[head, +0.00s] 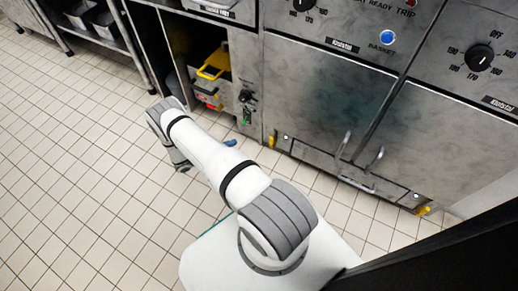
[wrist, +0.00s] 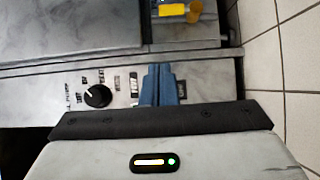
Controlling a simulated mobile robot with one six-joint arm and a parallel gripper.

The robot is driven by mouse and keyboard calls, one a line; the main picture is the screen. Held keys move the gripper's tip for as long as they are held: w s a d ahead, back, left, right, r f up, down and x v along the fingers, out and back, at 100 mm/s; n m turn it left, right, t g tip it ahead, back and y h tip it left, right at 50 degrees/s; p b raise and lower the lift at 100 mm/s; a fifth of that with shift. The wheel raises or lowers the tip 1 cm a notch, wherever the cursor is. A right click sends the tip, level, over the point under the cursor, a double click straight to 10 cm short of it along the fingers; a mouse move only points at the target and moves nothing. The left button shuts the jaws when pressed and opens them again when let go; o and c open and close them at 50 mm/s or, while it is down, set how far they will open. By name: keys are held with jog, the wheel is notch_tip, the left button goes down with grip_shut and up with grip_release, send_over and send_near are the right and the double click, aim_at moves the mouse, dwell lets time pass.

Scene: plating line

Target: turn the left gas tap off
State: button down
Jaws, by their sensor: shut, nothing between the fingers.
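The left gas tap, with a yellow handle (head: 272,140), sits low at the bottom left corner of the left steel fryer. In the wrist view, a yellow handle (wrist: 172,9) shows at the top edge, partly cut off, beside a brass-coloured part. A second yellow tap (head: 423,211) is at the foot of the right fryer. My gripper (head: 230,143) is low over the floor, left of the left tap and apart from it; its blue fingertips show past my arm. In the wrist view my gripper (wrist: 159,85) is shut and empty, in front of a narrow steel panel.
A black knob (wrist: 97,96) is on the narrow panel left of my fingers; it shows in the head view (head: 245,96). An open cabinet bay with a yellow-handled item (head: 213,63) is behind my arm. Fryer door handles (head: 343,145) stick out to the right. The tiled floor (head: 80,150) at left is clear.

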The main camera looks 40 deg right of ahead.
jog(key=shift+s+d+f+t, duration=0.1)
jog(key=shift+s+f+t, duration=0.1)
jog(key=shift+f, duration=0.4)
jog(key=shift+s+f+t, duration=0.1)
jog(key=shift+s+f, duration=0.05)
jog(key=shift+f, duration=0.4)
jog(key=s+d+b, duration=0.4)
jog(key=s+d, duration=0.1)
jog(key=d, duration=0.7)
jog(key=shift+s, duration=0.15)
